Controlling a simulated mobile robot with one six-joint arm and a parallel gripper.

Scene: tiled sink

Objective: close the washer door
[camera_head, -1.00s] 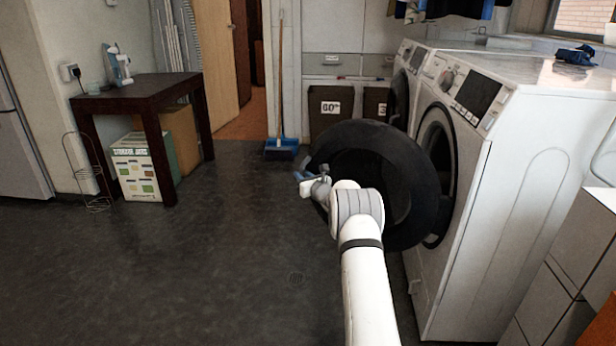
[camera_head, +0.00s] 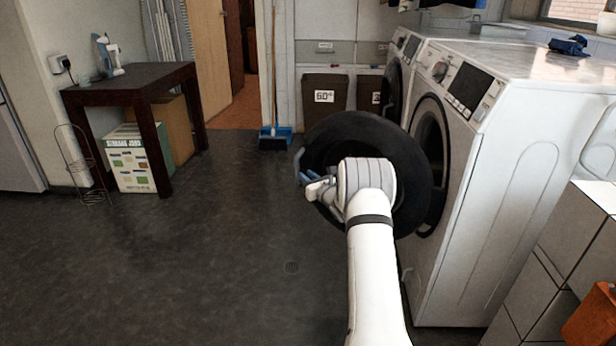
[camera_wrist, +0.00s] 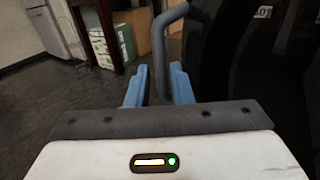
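The washer door (camera_head: 350,130) is a round black door on the near white washer (camera_head: 495,195). It stands wide open, swung out to the left of the machine. My gripper (camera_head: 308,181) is at the door's left edge, and my wrist covers part of the door. In the wrist view the dark door (camera_wrist: 225,50) fills the upper right. A grey curved handle (camera_wrist: 158,50) comes down between the two blue fingers of my gripper (camera_wrist: 160,85). The fingers are apart, with a small gap seeming to show on each side of the handle.
A second washer (camera_head: 402,68) stands behind the near one. A dark table (camera_head: 135,82) with a box (camera_head: 132,160) under it is at left. A blue broom (camera_head: 275,137) stands at the back. The floor (camera_head: 220,250) left of the door is clear.

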